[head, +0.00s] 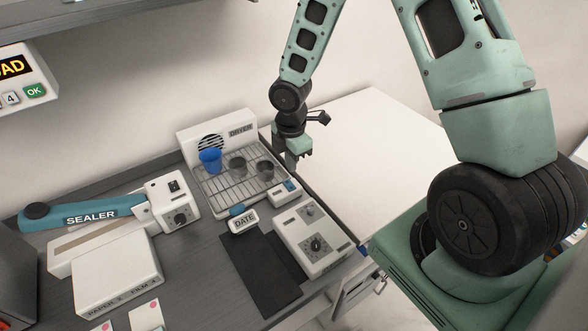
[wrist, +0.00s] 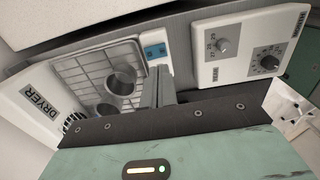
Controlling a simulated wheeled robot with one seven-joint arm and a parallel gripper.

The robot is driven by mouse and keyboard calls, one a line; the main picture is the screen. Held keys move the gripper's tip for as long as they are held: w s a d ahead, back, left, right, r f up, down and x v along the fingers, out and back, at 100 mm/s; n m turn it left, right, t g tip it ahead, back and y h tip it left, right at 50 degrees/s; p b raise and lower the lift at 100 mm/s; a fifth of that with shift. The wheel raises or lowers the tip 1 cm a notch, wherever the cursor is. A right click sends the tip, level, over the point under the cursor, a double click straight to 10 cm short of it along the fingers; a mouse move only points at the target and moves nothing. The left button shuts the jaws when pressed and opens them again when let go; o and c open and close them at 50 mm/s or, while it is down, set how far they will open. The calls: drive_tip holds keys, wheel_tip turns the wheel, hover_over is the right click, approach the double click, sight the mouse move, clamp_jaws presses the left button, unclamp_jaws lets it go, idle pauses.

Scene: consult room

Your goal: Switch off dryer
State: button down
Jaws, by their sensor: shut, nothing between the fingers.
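The dryer (head: 218,128) is a white unit with a round grille and a DRYER label, with a wire rack in front. A blue cup (head: 210,161) and two grey metal cups (head: 265,171) stand on the rack. A small white box with a blue panel (head: 286,188) sits at the rack's front right corner; the blue panel also shows in the wrist view (wrist: 155,51). Whether its switch is on or off is too small to tell. My gripper (head: 304,156) is shut and empty, above and behind that box near the dryer's right edge. Its fingers (wrist: 163,82) hide part of the rack in the wrist view.
A white unit with knobs (head: 313,244) stands right of a dark mat (head: 262,273). A DATE stamp (head: 243,222) lies left of it. The sealer (head: 88,216) and a paper box (head: 116,276) are at the left. A bare white surface (head: 370,150) lies right of the dryer.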

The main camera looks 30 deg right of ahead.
wheel_tip(320, 180, up, 7)
idle(0.3)
drive_tip(key=shift+f+b, duration=0.1)
drive_tip(key=shift+b, duration=0.4)
drive_tip(key=b, duration=0.8)
drive_tip(key=shift+w+d+f+t, duration=0.1)
drive_tip(key=shift+d+f+t, duration=0.2)
drive_tip(key=shift+f+t, duration=0.1)
drive_tip(key=shift+r+b, duration=0.15)
drive_tip(key=shift+b, duration=0.4)
drive_tip(key=shift+a+r+b, duration=0.1)
drive_tip(key=shift+r+b, duration=0.35)
drive_tip(key=shift+b, duration=0.2)
